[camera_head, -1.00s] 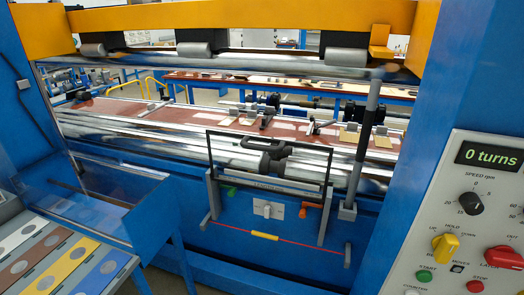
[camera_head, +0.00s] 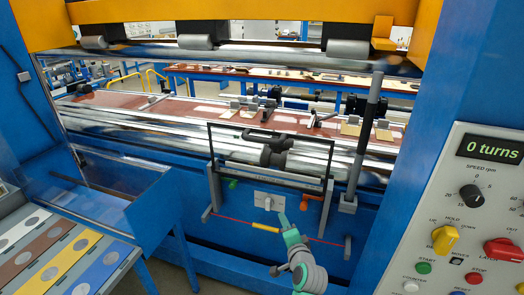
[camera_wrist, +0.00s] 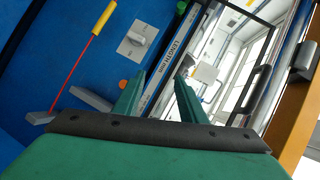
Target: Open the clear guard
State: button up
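The clear guard (camera_head: 238,148) is a see-through pane in a dark frame, standing upright in front of the rollers. A black handle (camera_head: 262,132) is on its upper part. In the wrist view the guard (camera_wrist: 222,38) lies to the right of my fingers, with its dark handle (camera_wrist: 258,88) farther right. My gripper (camera_head: 284,218) is green and below the guard, in front of the blue panel. In the wrist view my gripper (camera_wrist: 161,74) has its two fingers apart with nothing between them. I see no contact with the guard.
A grey switch plate (camera_head: 269,202), an orange knob (camera_head: 306,206) and a green knob (camera_head: 232,184) sit below the guard. A red cord with a yellow grip (camera_head: 265,228) runs beneath. A grey post (camera_head: 366,135) stands at the right, near the control panel (camera_head: 470,215).

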jog(key=w+a+r+m+y, duration=0.1)
jog(key=w+r, duration=0.2)
jog(key=r, duration=0.3)
jog(key=w+r+y, duration=0.1)
jog(key=w+r, duration=0.3)
jog(key=r, duration=0.2)
jog(key=y, duration=0.3)
send_near(264, 141)
jog(key=x, duration=1.1)
jog(key=shift+w+a+f, duration=0.1)
jog(key=shift+w+a, duration=0.05)
jog(key=shift+w, duration=0.1)
